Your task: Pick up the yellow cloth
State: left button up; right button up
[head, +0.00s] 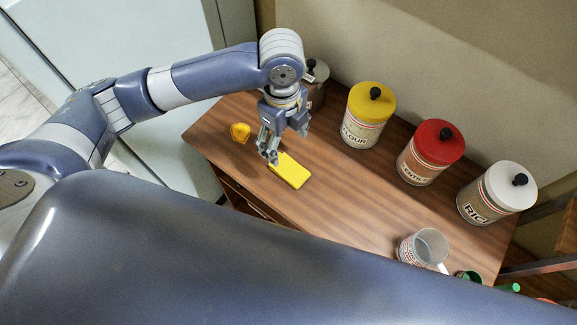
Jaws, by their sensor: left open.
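The yellow cloth (291,171) looks like a flat yellow rectangle lying on the wooden table top, near its front edge. My left gripper (271,158) points down at the cloth's upper left end. It is open, and its fingers overlap the cloth's edge in the head view. I cannot tell whether they touch it. My right gripper is not in view.
Canisters with yellow (366,117), red (430,152) and white (497,193) lids stand along the back. A darker canister (315,84) is behind my wrist. A clear cup (423,249) stands at the lower right. The table middle is clear.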

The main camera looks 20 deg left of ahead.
pick_arm(q)
send_over(285, 163)
notch_tip(285, 163, down, 5)
jog(key=shift+w+a+r, duration=0.1)
jog(key=f+p, duration=0.1)
jog(key=f, duration=0.4)
jog(key=shift+s+p, duration=0.2)
jog(key=shift+p, duration=0.15)
jog(key=shift+f, duration=0.3)
jog(key=shift+c, duration=0.2)
jog(key=c, duration=0.8)
